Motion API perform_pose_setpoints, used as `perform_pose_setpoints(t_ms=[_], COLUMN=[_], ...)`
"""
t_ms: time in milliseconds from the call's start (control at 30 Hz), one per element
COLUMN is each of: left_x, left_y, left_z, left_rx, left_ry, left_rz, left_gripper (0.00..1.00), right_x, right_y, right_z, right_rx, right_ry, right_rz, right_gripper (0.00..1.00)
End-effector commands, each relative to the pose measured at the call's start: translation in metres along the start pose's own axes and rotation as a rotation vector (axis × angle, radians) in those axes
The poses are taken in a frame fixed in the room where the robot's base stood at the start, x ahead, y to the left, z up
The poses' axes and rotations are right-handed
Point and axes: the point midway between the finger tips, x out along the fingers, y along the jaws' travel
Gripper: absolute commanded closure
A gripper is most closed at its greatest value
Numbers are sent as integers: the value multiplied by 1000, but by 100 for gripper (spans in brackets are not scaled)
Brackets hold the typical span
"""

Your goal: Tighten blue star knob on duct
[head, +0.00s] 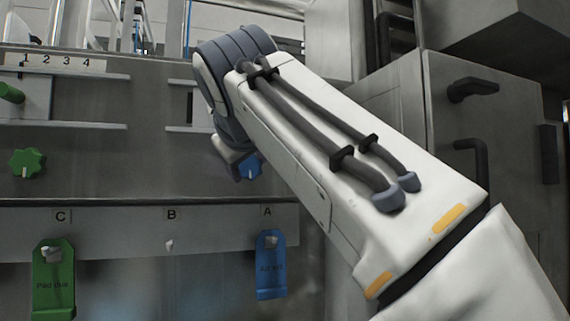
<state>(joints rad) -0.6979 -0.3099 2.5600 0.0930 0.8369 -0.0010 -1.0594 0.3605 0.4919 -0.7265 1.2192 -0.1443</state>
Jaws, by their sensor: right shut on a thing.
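The blue star knob (252,168) is on the grey metal duct face, just above the long ledge and left of my right forearm. Only part of it shows, with a small pale mark on it. My right gripper (240,166) is at the knob and shut on it. The wrist and forearm hide most of the gripper, so the fingertips are hard to make out. My left gripper is not in view.
A green star knob (27,163) sits at the left, below a green handle (11,93). Under the ledge, a green tag (53,290) hangs at C and a blue tag (270,282) at A; B's peg is bare. Grey cabinets with black handles (473,89) stand at the right.

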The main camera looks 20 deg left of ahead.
Motion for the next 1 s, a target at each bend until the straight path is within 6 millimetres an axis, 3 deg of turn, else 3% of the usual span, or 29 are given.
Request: perform_pose_setpoints(t_ms=[167, 200, 267, 300, 667, 1000], left_x=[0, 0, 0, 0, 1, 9], left_y=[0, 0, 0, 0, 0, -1], left_z=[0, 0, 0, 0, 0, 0], left_rx=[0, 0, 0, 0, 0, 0], left_ry=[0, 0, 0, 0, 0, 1], left_rz=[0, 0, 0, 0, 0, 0], left_gripper=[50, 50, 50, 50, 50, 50], right_x=[1, 1, 1, 1, -4, -66], right_y=[-2, -2, -2, -2, -1, -2], right_z=[1, 1, 1, 1, 0, -1], right_rx=[1, 1, 0, 0, 0, 0], right_ry=[-6, -6, -6, -5, -1, 3], right_rz=[-5, -5, -4, -4, -2, -5], right_gripper=[97, 38, 15, 12, 12, 12])
